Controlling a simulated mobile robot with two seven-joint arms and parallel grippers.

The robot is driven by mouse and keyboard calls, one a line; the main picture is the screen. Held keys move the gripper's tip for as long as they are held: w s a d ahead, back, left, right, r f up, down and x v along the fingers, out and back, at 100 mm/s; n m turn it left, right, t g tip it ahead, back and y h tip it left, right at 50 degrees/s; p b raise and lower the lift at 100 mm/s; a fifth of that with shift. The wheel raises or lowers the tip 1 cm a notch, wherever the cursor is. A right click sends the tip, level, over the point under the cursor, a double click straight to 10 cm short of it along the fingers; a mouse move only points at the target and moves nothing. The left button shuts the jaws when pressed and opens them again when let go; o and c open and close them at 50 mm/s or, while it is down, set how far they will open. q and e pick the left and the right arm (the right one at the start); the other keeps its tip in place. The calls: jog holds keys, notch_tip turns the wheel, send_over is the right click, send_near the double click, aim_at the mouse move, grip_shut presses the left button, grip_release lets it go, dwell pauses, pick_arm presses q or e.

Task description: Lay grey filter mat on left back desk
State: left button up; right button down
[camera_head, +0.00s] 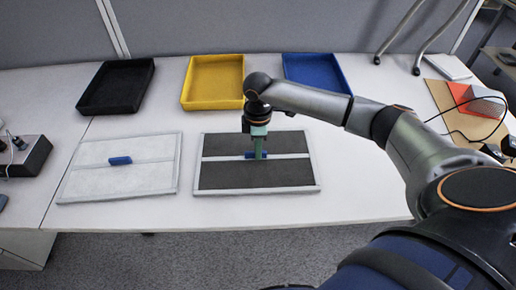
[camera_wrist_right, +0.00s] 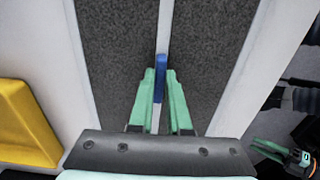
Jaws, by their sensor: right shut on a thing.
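The grey filter mat (camera_head: 256,176) is a dark grey panel with a light frame, a pale middle strip and a blue grip tab (camera_head: 256,154). It lies flat at the middle of the white desk, or very close above it; I cannot tell which. My right gripper (camera_head: 259,155) points down at its centre, shut on the blue tab. In the right wrist view, the teal fingertips (camera_wrist_right: 161,85) hold the tab (camera_wrist_right: 161,68) between them. My left gripper (camera_wrist_right: 268,152) seems to show small at the lower right there; its jaw opening is unclear.
A white panel (camera_head: 98,178) with a blue tab lies to the left of the mat. Black (camera_head: 117,87), yellow (camera_head: 213,82) and blue (camera_head: 316,73) trays stand along the back of the desk (camera_head: 350,190). A dark box (camera_head: 27,155) is at far left.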

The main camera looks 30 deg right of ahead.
jog(key=c, duration=0.9)
grip_release()
jog(key=shift+o, duration=0.2)
notch_tip(320, 180, up, 12)
jog(key=p, duration=0.1)
jog(key=shift+p, duration=0.35)
